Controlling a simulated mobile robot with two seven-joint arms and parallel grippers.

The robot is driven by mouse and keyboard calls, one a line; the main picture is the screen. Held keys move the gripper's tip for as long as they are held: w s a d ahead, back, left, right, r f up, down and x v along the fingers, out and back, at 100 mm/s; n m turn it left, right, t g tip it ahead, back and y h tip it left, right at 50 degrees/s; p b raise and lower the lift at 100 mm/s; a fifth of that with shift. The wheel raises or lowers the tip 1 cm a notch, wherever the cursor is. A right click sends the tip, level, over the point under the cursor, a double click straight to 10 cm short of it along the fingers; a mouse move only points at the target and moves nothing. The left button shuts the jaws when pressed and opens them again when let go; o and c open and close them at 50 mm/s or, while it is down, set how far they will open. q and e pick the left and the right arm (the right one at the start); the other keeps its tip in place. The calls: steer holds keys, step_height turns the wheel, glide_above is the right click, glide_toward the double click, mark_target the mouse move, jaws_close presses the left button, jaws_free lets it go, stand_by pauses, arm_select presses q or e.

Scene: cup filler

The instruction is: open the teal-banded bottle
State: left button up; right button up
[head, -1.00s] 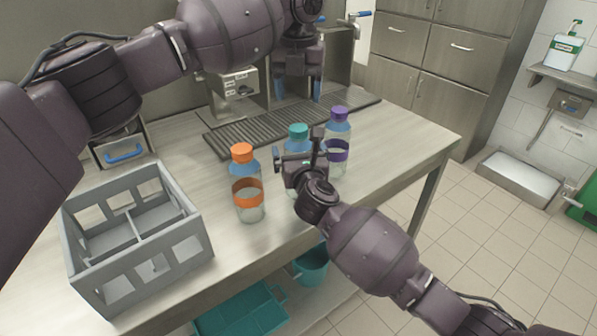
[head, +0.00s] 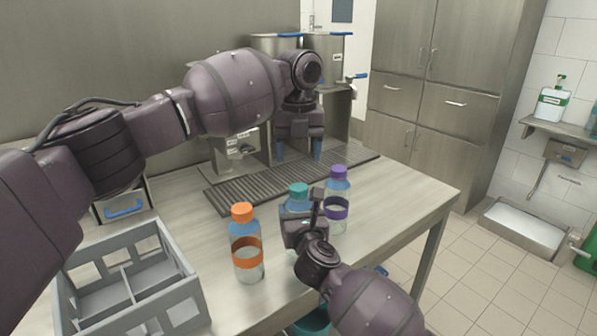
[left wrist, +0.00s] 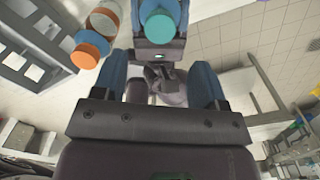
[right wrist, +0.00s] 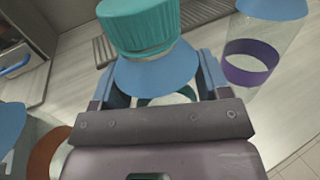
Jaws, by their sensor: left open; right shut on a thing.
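The teal-banded bottle, with a teal cap (head: 298,189) and blue shoulder, stands upright on the table between the other two bottles. My right gripper (head: 303,225) is shut around its body below the shoulder and hides most of the band. In the right wrist view the teal cap (right wrist: 140,28) is on the bottle, above the fingers. My left gripper (head: 299,155) points down, open and empty, above and behind the bottle. In the left wrist view its blue fingers (left wrist: 163,85) are apart, and the teal cap (left wrist: 158,28) lies beyond them at the top.
An orange-banded bottle (head: 246,255) stands left and a purple-banded bottle (head: 337,212) right, both close by. A grey crate (head: 185,295) is at the front left. A drip grate (head: 235,192) and steel dispensers (head: 328,62) are behind. The table's right end is clear.

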mark_target(299, 187)
arm_select(q)
steer(key=shift+n, duration=1)
steer(key=shift+f, duration=4)
